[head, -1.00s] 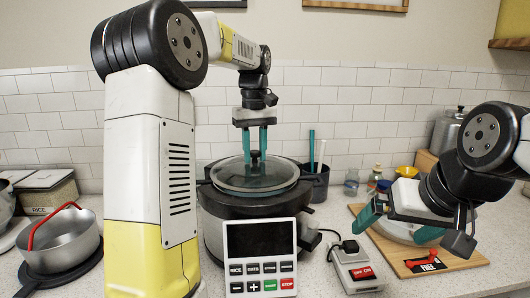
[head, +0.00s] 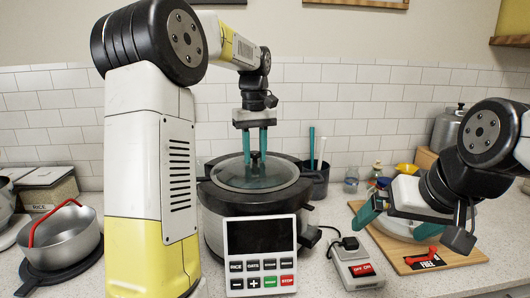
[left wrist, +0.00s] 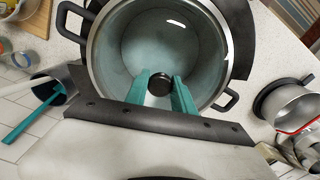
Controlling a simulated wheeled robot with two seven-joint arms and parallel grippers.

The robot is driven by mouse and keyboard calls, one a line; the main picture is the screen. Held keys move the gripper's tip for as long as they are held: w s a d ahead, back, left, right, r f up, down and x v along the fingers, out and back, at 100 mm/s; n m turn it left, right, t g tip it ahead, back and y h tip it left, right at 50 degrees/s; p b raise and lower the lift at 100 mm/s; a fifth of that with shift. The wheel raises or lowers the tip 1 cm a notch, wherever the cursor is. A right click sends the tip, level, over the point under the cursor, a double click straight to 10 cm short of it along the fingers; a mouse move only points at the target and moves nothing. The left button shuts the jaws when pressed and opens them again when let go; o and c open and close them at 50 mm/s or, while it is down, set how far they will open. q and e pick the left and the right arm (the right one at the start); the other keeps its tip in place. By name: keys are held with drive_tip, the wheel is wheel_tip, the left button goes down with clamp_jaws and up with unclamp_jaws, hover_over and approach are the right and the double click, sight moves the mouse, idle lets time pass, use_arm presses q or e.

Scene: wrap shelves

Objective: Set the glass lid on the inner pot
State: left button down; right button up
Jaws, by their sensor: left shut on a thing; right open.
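The glass lid (head: 232,177) is a clear disc with a dark knob (head: 256,160). My left gripper (head: 256,156) is above the cooker with its teal fingers shut on the knob. In the left wrist view the knob (left wrist: 160,84) sits between both fingers. The inner pot (left wrist: 228,100) shows beneath the glass, with dark side handles. The lid looks level and lies over the pot's opening; I cannot tell whether its rim touches all round. My right gripper (head: 398,226) is open at the right, by a white bowl-like dish on the wooden board.
The cooker's control panel (head: 262,258) faces front. A power switch (head: 357,268) is right of it. A wooden board (head: 465,256) lies under my right gripper. A pot with a red handle (head: 60,240) stands left. A dark utensil cup (head: 318,180) stands behind the cooker.

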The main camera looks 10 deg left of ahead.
sight(255, 152)
idle(0.3)
use_arm(q)
drive_tip(key=c, duration=1)
unclamp_jaws()
drive_tip(key=shift+o, duration=0.3)
drive_tip(key=shift+f, duration=0.1)
drive_tip(key=o, duration=0.5)
drive_tip(key=shift+r, duration=3.55)
drive_tip(key=shift+s, duration=0.1)
